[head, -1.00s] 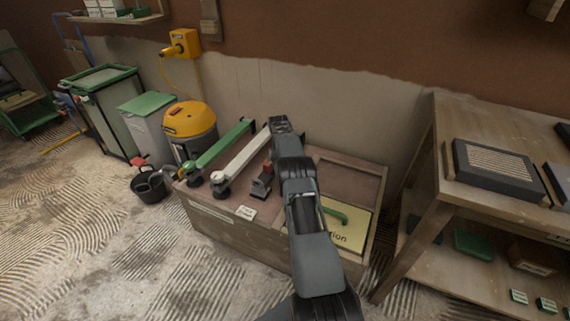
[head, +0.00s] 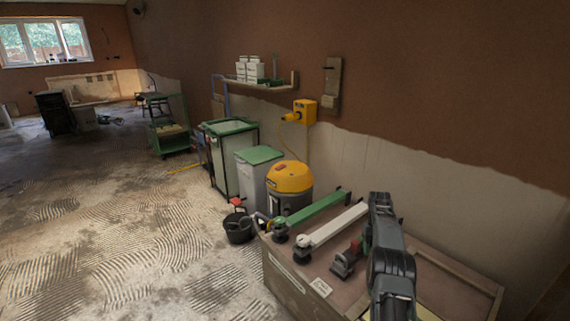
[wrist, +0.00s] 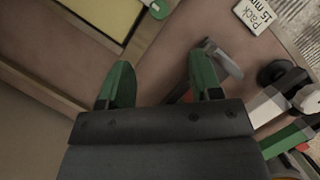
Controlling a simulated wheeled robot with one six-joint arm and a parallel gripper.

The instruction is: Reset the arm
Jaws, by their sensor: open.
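My gripper (wrist: 160,84) shows in the wrist view with its two green-tipped fingers spread apart and nothing between them. It hangs over the brownish top of the wooden bench (wrist: 163,45). A grey-and-red tool (wrist: 222,60) lies just beyond the right finger, partly hidden by it. In the head view my arm (head: 388,260) stands over the same bench (head: 290,287) at the lower right. The fingers cannot be made out there.
On the bench lie a green bar (head: 314,208), a white bar (head: 332,228), the red-and-grey tool (head: 348,258) and a label card (head: 321,287). The floor further left is open.

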